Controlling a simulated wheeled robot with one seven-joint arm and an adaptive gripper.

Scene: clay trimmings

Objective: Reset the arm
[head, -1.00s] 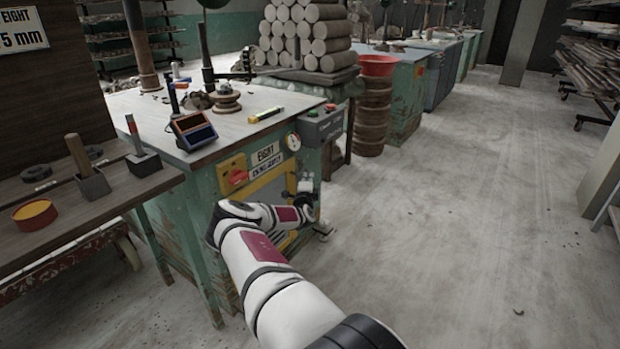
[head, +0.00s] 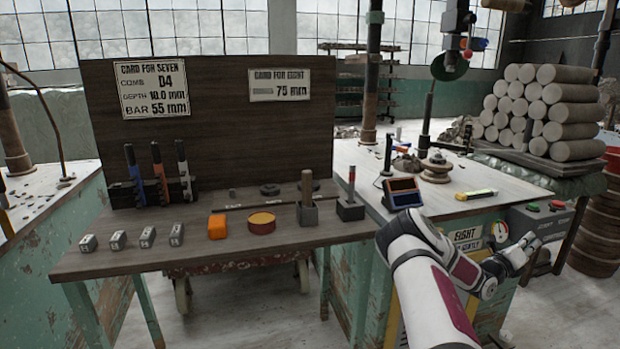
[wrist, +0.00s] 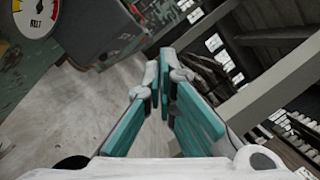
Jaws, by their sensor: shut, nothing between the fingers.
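My white arm (head: 430,290) with its dark red panel reaches up from the bottom right in the head view. It is bent at the elbow in front of the right-hand green workbench. My gripper (head: 528,243) is at the right, near the bench's front face and below the grey button box. In the wrist view my gripper (wrist: 163,82) shows its teal finger pads brought together, with nothing held. Below it is bare floor.
A brown table (head: 195,257) holds small grey blocks, an orange block and a round tin. A green workbench (head: 490,188) carries a small screen (head: 402,193) and a yellow tool (head: 477,194). The button box (head: 545,220) juts out close to my gripper. Clay logs (head: 570,110) are stacked behind.

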